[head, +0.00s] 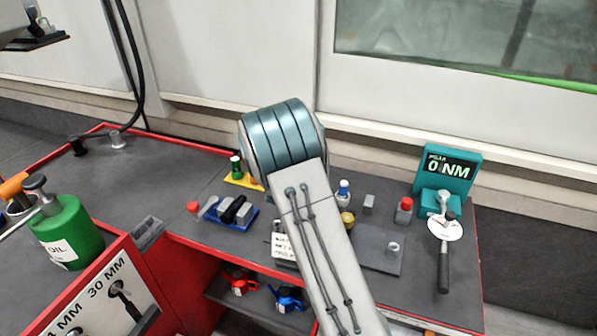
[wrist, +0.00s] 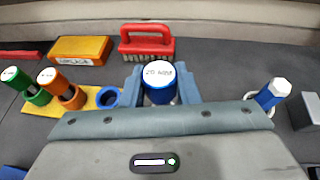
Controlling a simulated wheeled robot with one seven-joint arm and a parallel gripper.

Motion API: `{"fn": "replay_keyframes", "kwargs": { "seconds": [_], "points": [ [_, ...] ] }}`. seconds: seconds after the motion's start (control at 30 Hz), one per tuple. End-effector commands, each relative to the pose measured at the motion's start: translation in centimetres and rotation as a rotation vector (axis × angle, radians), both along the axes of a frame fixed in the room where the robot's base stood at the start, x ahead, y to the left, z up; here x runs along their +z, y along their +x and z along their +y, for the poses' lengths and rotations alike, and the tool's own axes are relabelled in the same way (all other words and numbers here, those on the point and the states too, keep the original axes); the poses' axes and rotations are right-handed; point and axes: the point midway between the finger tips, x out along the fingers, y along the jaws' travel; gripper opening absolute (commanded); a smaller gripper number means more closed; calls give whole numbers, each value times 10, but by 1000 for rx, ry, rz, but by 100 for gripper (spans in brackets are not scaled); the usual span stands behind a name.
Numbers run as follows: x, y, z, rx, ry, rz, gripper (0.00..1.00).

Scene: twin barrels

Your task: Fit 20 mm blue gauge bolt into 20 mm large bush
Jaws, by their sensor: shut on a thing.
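In the wrist view my gripper (wrist: 160,93) is shut on the blue gauge bolt (wrist: 159,76), a blue cylinder with a white, lettered top. Its lower end is hidden by my gripper, so I cannot tell its height above the bench. An empty blue ring (wrist: 108,97) is at the right end of the yellow rack (wrist: 88,101), left of my gripper. In the head view my arm hides my gripper and the bolt. A pale ring-shaped piece (head: 393,247) sits on a grey plate (head: 378,262) right of my arm; I cannot tell if it is the large bush.
Green (wrist: 20,82) and orange (wrist: 60,88) bolts stand in the rack. A red-handled brush (wrist: 147,43) and a yellow box (wrist: 80,50) lie behind. A blue, white-topped item (wrist: 272,94) stands right. A teal torque display (head: 447,172) and wrench (head: 443,260) are at the bench's right.

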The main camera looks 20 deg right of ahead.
Motion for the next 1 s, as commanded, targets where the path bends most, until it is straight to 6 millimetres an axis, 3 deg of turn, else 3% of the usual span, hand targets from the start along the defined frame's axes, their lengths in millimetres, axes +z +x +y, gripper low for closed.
{"fn": "replay_keyframes", "kwargs": {
  "seconds": [1.0],
  "points": [
    [-25,0,0,-1,0,-2,0]
  ]
}}
